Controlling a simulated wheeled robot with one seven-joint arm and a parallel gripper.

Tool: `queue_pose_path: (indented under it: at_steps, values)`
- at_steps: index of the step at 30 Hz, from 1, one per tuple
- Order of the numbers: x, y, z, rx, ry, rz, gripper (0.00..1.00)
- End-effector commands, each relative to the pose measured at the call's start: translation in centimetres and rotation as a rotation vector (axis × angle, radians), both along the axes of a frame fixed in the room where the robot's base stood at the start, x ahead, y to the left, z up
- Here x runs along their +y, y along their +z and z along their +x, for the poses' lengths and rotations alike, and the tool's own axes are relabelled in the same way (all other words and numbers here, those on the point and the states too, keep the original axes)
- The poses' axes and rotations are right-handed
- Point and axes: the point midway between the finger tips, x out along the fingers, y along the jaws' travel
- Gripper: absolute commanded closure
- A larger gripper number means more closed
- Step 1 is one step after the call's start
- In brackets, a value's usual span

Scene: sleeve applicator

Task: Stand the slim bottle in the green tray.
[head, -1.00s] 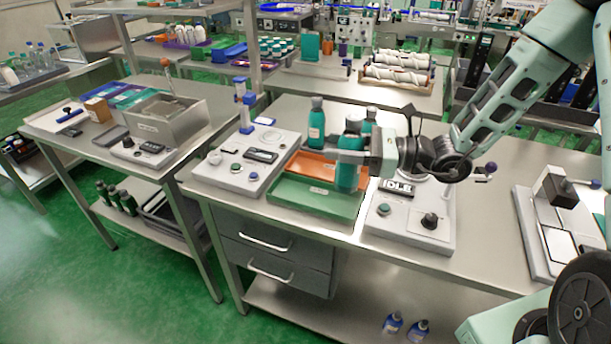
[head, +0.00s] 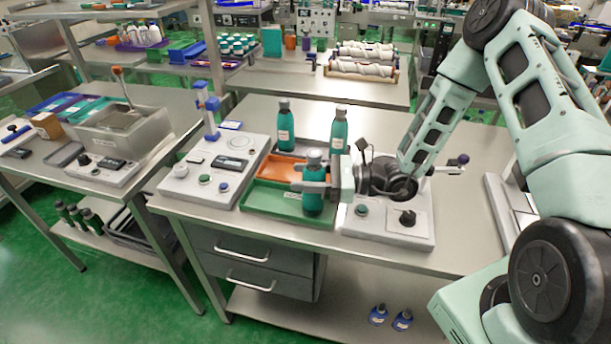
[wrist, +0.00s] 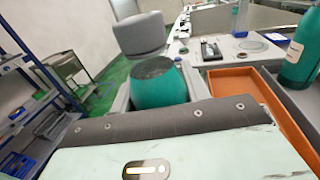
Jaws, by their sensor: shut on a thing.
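My gripper (head: 316,188) is shut on a teal bottle (head: 313,204) with a grey cap. The bottle is upright at the right end of the green tray (head: 262,200); I cannot tell whether its base touches the tray floor. The held bottle also shows in the wrist view (wrist: 160,90), partly hidden by the gripper body. The rest of the green tray's floor in the head view looks empty.
An orange tray (head: 281,168) lies just behind the green one. Two teal bottles, a left one (head: 285,130) and a right one (head: 339,134), stand behind it. A grey device (head: 212,168) is left of the trays, another (head: 385,226) right.

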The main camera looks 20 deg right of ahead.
Motion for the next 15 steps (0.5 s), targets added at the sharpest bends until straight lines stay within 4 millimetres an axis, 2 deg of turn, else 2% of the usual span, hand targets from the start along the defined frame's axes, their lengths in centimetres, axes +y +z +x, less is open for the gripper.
queue_pose_path:
  at_steps: [12,13,15]
  values:
    - [0.01,-0.63,0.00,-0.002,0.000,0.001,0.85]
    - [0.00,-0.60,0.00,-0.001,0.000,0.000,0.48]
    - [0.00,-0.56,0.00,-0.001,0.000,0.000,0.32]
